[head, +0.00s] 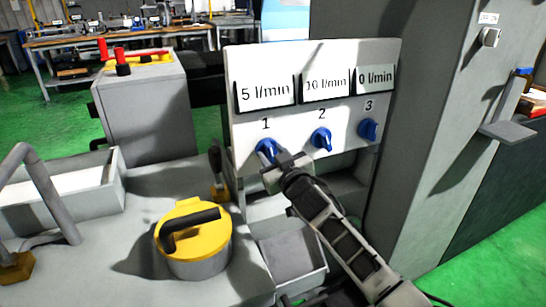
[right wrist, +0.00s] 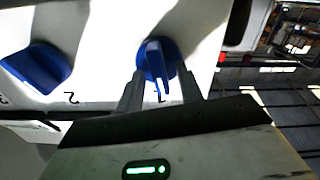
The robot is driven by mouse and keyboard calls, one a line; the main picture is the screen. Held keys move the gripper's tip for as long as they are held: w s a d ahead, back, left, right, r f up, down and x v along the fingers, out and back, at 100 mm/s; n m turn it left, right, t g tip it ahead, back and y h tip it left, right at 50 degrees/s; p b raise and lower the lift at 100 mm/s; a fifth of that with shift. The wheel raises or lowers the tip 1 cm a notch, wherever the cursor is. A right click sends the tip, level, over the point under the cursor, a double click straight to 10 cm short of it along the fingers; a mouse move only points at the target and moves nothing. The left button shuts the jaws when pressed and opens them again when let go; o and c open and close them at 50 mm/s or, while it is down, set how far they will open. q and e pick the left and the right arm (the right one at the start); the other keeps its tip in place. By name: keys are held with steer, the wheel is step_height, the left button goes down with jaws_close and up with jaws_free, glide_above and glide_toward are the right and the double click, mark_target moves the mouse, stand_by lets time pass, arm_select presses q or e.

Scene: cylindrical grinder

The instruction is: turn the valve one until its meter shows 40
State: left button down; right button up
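A white panel (head: 303,125) carries three meters above three blue valves. The meter over valve one (head: 266,93) reads 5 l/min. Valve one (head: 267,149) is the leftmost blue knob, under the number 1. My right gripper (head: 275,160) is at it and partly covers it in the head view. In the right wrist view, the fingers (right wrist: 159,90) stand on either side of the knob's blue handle (right wrist: 157,78), with gaps showing, so the gripper looks open around it. Contact deeper in is hard to judge. My left gripper is not in view.
Valve two (head: 321,138) and valve three (head: 368,129) sit close to the right; their meters read 10 (head: 326,85) and 0 l/min (head: 375,79). A yellow-lidded pot (head: 193,221) and an upright black-handled lever (head: 217,172) stand left of my right arm. A grey cabinet wall rises to the right.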

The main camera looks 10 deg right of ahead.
steer(key=shift+w, duration=0.15)
jaws_close()
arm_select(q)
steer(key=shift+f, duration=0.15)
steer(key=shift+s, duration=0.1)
arm_select(e)
steer(key=shift+n, duration=0.4)
steer(key=n+p, duration=0.1)
steer(key=n, duration=0.2)
steer(key=shift+a+n, duration=0.15)
steer(key=shift+n, duration=0.25)
steer(key=n, duration=0.4)
steer(key=shift+f+n, duration=0.2)
steer(key=shift+n, duration=0.1)
steer(key=n, duration=0.6)
steer(key=shift+a+f+p, duration=0.1)
steer(key=shift+f+p, duration=0.05)
steer(key=shift+p, duration=0.25)
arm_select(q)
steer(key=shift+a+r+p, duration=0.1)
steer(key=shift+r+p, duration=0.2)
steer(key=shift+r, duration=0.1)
arm_select(e)
steer(key=n, duration=0.6)
steer(key=shift+f+n, duration=0.2)
steer(key=shift+n, duration=0.2)
